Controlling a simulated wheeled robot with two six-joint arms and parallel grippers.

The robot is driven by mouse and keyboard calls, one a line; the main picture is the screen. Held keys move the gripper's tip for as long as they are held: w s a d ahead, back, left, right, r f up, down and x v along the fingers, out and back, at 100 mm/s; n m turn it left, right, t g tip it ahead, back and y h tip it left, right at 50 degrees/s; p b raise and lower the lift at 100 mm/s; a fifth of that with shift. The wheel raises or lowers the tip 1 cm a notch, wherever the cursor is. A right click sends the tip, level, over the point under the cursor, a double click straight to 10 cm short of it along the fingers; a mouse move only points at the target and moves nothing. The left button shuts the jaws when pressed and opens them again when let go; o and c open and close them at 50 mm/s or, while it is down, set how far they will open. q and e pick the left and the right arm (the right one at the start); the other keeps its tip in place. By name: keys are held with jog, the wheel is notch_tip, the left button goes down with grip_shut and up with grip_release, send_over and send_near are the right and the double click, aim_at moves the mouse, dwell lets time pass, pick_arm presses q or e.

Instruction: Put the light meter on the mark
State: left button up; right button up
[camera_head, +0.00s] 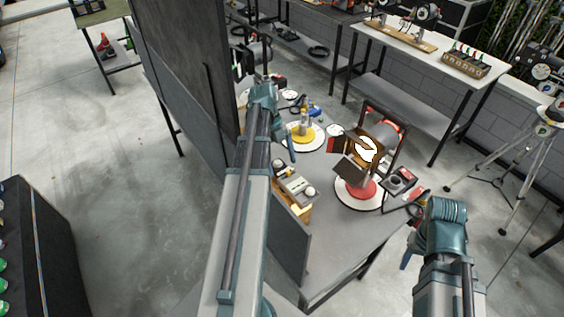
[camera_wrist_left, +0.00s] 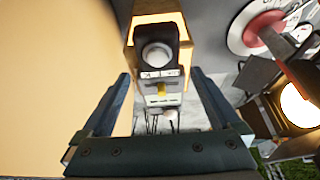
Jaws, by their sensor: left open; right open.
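The light meter (camera_wrist_left: 160,88) has a dark head with a white dome and a pale body with a yellow button. In the head view the light meter (camera_head: 296,184) lies on an orange-brown block at the table's near left edge. My left gripper (camera_wrist_left: 158,78) is open, with the meter showing between its fingers; I cannot tell if they touch. Its finger shows in the head view (camera_head: 289,148) above and behind the meter. My right gripper (camera_head: 408,259), mostly hidden by its wrist, is at the table's right. Round white discs lie on the table; I cannot tell which is the mark.
A lamp with barn doors (camera_head: 366,150) stands on a red-centred disc (camera_head: 345,197). A yellow-based item (camera_head: 304,132) stands on another disc behind. A tall dark panel (camera_head: 190,70) borders the table's left. The table's near right top (camera_head: 335,235) is clear.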

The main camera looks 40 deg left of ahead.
pick_arm(q)
jog(key=p+v, duration=0.4)
jog(key=v, duration=0.1)
jog(key=shift+r, duration=0.25)
jog(key=shift+d, duration=0.15)
jog(key=s+d+n+y, duration=0.2)
jog(key=d+n, duration=0.6)
jog(key=d, duration=1)
jog(key=s+d+f+n+t+y, duration=0.1)
jog(key=s+d+n+y, duration=0.2)
jog(key=d+n, duration=0.6)
jog(key=s+d, duration=0.1)
jog(key=d, duration=0.9)
jog(key=shift+s+d+f+n+y, duration=0.3)
jog(key=shift+s, duration=0.1)
jog(key=shift+f, duration=0.1)
